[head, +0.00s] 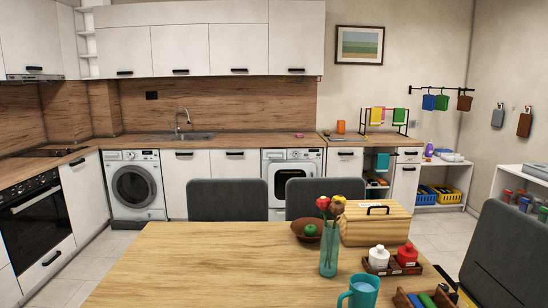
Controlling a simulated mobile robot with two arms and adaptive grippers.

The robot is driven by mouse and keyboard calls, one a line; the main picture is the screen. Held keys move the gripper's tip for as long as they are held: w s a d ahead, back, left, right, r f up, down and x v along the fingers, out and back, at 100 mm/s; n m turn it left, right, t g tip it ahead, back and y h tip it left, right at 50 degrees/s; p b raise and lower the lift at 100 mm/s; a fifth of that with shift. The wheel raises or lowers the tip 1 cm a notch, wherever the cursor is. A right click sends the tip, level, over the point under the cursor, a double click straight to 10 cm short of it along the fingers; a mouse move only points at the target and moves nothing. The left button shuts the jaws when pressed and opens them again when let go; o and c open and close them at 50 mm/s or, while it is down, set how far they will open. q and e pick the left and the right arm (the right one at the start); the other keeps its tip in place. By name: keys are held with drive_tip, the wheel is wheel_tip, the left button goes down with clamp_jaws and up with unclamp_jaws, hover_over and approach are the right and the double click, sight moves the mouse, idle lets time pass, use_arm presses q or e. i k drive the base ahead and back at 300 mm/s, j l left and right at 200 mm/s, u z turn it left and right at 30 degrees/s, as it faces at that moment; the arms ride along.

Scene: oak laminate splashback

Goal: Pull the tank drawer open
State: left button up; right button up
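Two white front-loading machines stand under the counter at the back. The left machine (134,187) has a large dark round door and a panel along its top. I cannot tell for certain which machine has the tank drawer. Neither of my grippers is in view.
A wooden table (180,262) fills the foreground, with a vase (329,250), bread box (375,226), fruit bowl (300,231) and teal mug (360,292). Free floor (90,262) lies left of the table.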

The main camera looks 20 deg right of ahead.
sight(268, 153)
drive_tip(key=i+j+u, duration=0.25)
drive_tip(key=j, duration=0.15)
drive_tip(key=i+j+u, duration=0.2)
drive_tip(key=j, duration=0.2)
drive_tip(key=i+j+u, duration=0.3)
drive_tip(key=j+u, duration=0.2)
drive_tip(key=i+j+u, duration=0.65)
drive_tip(key=i+u, duration=0.15)
drive_tip(key=u, duration=0.15)
drive_tip(key=i+z, duration=0.7)
drive_tip(key=i, duration=0.15)
drive_tip(key=i+j+z, duration=0.35)
drive_tip(key=i+l+z, duration=0.3)
drive_tip(key=i+z, duration=0.15)
drive_tip(key=i+l+z, duration=0.1)
drive_tip(key=i+z, duration=0.4)
drive_tip(key=i, duration=0.15)
drive_tip(key=i+j+z, duration=0.1)
drive_tip(key=i+z, duration=0.35)
drive_tip(key=i, duration=1.85)
drive_tip(key=i+l+z, duration=0.1)
drive_tip(key=i+z, duration=0.2)
drive_tip(key=i, duration=0.25)
drive_tip(key=i+z, duration=0.3)
drive_tip(key=i, duration=0.25)
drive_tip(key=i+j+z, duration=0.35)
drive_tip(key=i, duration=0.15)
drive_tip(key=l, duration=0.1)
